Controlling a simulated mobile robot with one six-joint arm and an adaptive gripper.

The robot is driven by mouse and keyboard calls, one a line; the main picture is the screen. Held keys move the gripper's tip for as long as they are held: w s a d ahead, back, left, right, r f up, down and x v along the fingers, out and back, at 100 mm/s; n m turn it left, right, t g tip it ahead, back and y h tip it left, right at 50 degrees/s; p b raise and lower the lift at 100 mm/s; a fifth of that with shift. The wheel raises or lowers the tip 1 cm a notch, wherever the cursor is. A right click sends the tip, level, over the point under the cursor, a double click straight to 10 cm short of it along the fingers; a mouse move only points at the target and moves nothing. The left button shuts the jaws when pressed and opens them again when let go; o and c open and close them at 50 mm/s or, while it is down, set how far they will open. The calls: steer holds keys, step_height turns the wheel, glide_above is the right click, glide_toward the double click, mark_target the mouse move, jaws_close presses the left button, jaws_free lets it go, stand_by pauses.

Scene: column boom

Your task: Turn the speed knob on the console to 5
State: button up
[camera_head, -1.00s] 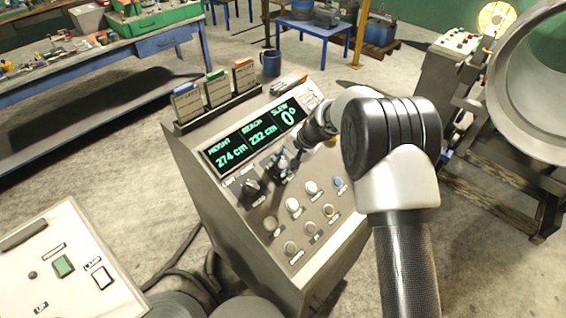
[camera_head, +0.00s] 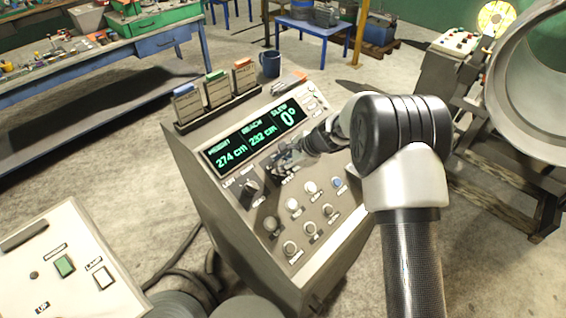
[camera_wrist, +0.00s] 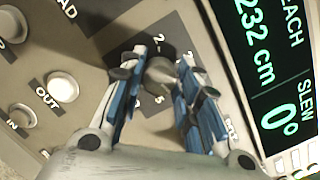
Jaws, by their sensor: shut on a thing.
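The console (camera_head: 240,235) has a sloped panel with a speed knob, a dark round knob (camera_wrist: 160,71) on a dark dial plate in the wrist view. The digits 2 and 5 can be read beside it; others are partly covered by the fingers. I cannot make out where the knob's pointer stands. My gripper (camera_wrist: 158,70) has its blue-padded fingers on both sides of the knob and is shut on it. In the head view my gripper (camera_head: 286,160) is over the panel below the display and hides most of the knob.
The display (camera_head: 255,138) reads height 274 cm, reach 232 cm, slew 0°. Another black knob (camera_head: 251,187) is to the left. Several round buttons (camera_head: 310,187) lie below. Card holders (camera_head: 215,92) and a blue mug (camera_head: 270,64) stand at the console's top.

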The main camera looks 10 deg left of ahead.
steer(key=m, duration=0.3)
steer(key=m+t, duration=0.1)
steer(key=m, duration=0.3)
steer(key=shift+y+p, duration=0.3)
steer(key=shift+p, duration=0.05)
steer(key=shift+m, duration=0.3)
steer(key=o, duration=1.1)
steer(key=shift+c, duration=0.2)
steer(key=shift+d+r, duration=0.1)
steer(key=v, duration=1.1)
steer(key=shift+s+d+r, duration=0.2)
steer(key=shift+s+r, duration=0.05)
steer(key=shift+r, duration=0.05)
